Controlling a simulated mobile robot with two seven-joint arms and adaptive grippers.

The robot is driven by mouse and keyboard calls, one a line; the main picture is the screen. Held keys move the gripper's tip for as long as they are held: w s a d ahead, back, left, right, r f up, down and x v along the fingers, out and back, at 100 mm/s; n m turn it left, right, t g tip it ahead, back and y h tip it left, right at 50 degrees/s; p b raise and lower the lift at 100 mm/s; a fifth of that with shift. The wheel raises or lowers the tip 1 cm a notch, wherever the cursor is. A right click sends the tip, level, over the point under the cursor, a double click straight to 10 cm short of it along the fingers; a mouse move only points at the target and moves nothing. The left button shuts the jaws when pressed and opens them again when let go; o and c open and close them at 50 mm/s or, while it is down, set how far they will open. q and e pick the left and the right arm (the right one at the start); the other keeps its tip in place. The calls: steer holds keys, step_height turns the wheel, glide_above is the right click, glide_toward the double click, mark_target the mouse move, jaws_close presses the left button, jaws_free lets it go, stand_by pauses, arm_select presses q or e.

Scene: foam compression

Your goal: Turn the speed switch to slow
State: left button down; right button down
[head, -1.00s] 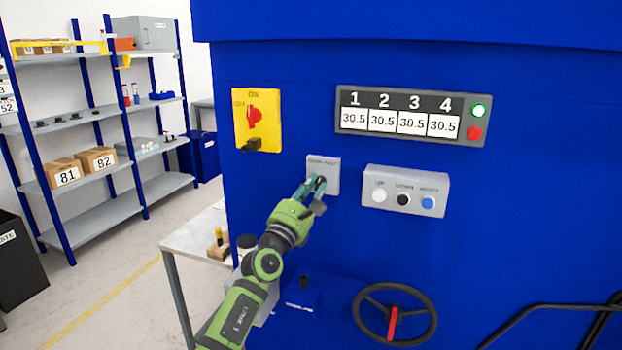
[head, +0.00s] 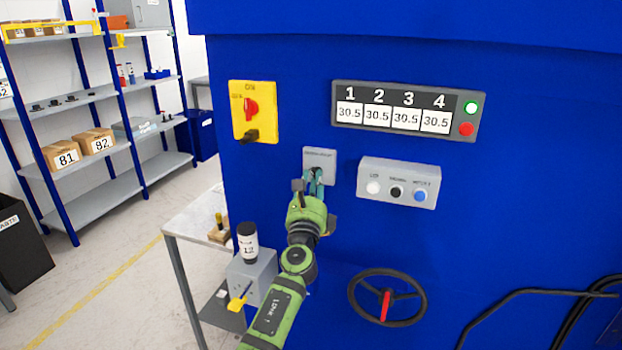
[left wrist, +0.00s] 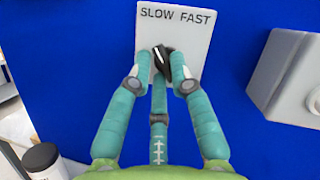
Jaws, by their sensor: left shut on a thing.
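The speed switch is a grey plate (head: 321,156) on the blue machine front, and its "SLOW FAST" label reads clearly in the left wrist view (left wrist: 195,32). Its black knob (left wrist: 176,64) has a white line that leans up and left, toward the SLOW side. My left gripper (head: 314,182) is shut on the knob, with teal fingers on both sides of it in the left wrist view (left wrist: 163,82). The fingers hide most of the knob in the head view. My right gripper is not in view.
A yellow switch panel (head: 266,110) is up to the left, and a display panel (head: 408,87) is up to the right. A button box (head: 425,176) sits close to the right. A handwheel (head: 358,312) is below, and a table (head: 190,226) stands at lower left.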

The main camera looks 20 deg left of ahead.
arm_select(q)
steer(key=shift+r+n+y, duration=0.25)
steer(key=shift+r+n, duration=0.1)
steer(key=shift+n, duration=0.45)
steer(key=shift+r+n+y, duration=0.25)
steer(key=shift+r+n, duration=0.05)
steer(key=shift+n, duration=0.5)
steer(key=shift+g, duration=0.4)
steer(key=c, duration=1.2)
jaws_free()
steer(key=shift+a, duration=0.1)
steer(key=shift+f, duration=0.35)
steer(key=v, duration=1.2)
